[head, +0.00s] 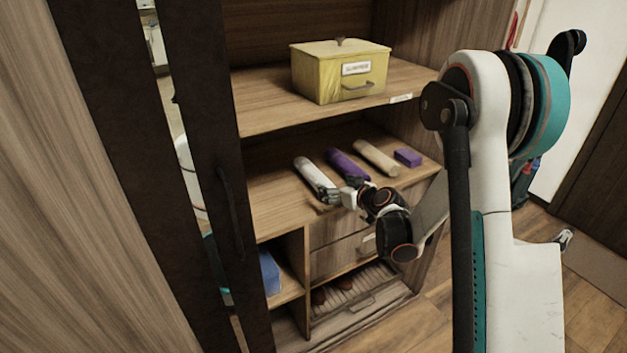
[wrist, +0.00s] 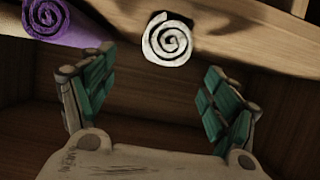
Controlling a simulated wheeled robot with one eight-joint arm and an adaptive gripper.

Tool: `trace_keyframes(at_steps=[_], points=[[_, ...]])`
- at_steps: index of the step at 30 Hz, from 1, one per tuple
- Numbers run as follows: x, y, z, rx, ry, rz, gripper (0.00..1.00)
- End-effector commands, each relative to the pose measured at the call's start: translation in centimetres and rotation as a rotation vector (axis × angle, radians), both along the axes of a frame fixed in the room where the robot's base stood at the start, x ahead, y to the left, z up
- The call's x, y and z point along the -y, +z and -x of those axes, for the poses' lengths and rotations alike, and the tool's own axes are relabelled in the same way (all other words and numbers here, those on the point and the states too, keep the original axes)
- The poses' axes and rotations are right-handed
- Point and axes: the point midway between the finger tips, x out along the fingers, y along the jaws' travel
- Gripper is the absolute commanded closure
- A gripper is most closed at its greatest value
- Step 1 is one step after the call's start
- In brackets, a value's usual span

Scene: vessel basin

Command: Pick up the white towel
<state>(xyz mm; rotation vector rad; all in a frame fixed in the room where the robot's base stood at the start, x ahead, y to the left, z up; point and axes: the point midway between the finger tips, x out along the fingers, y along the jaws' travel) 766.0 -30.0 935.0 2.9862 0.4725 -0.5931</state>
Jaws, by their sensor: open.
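The white towel (head: 312,177) is a rolled cylinder lying on the middle shelf, leftmost of the rolls there in the head view. In the wrist view its spiral end (wrist: 167,40) faces me, a little beyond the fingertips and roughly centred between them. My gripper (head: 334,195) is at the near end of the towel, by the shelf's front edge. The wrist view shows its two green-padded fingers (wrist: 158,88) spread apart with nothing between them. In the head view the fingers overlap the towel's near end, so contact cannot be told there.
A purple roll (head: 346,164) lies beside the white towel; its spiral end also shows in the wrist view (wrist: 45,18). A yellow box (head: 338,73) stands on the shelf above. A dark door frame (head: 205,130) stands left.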

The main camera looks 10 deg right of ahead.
Motion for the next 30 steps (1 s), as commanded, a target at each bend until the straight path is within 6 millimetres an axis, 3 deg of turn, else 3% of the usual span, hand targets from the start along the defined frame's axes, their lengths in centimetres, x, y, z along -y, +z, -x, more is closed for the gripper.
trace_keyframes(at_steps=[6, 16, 24, 30], points=[[-1.1, -1.5, -3.0, -0.001, 0.001, 0.001, 0.2], [-1.8, -2.4, -4.7, -0.001, 0.001, 0.001, 0.2], [-3.1, -4.0, -7.8, -0.001, 0.001, 0.001, 0.2], [-3.2, -3.9, -8.1, -0.001, 0.0, 0.001, 0.2]])
